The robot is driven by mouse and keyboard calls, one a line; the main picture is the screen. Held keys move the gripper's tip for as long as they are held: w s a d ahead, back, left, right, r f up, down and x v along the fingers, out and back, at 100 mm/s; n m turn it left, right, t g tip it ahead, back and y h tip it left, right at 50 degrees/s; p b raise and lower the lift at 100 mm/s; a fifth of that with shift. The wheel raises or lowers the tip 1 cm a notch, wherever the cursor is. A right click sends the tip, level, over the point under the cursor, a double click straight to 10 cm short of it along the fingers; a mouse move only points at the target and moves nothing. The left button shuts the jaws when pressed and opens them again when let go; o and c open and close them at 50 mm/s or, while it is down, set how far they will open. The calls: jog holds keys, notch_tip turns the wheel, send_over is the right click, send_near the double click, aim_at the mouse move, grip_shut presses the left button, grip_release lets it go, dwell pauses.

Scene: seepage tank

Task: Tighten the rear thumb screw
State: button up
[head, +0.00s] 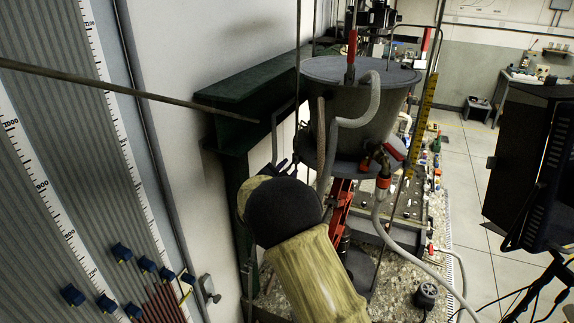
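I cannot make out the rear thumb screw in the head view. A grey metal hopper-like vessel (340,105) with a flat round lid stands at the centre, with red-handled fittings and grey hoses around it. My arm, with a yellowish sleeve and a dark rounded joint, reaches up from the bottom centre in front of the area below the vessel.
A dark green steel beam (262,85) runs beside the white wall at left. A ribbed panel with scales and several blue knobs (146,264) fills the left side. A thin rod (135,93) crosses the upper left.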

jog(key=shift+w, duration=0.1)
jog(key=c, duration=0.6)
jog(key=shift+w, duration=0.1)
grip_shut()
jog(key=shift+a, duration=0.15)
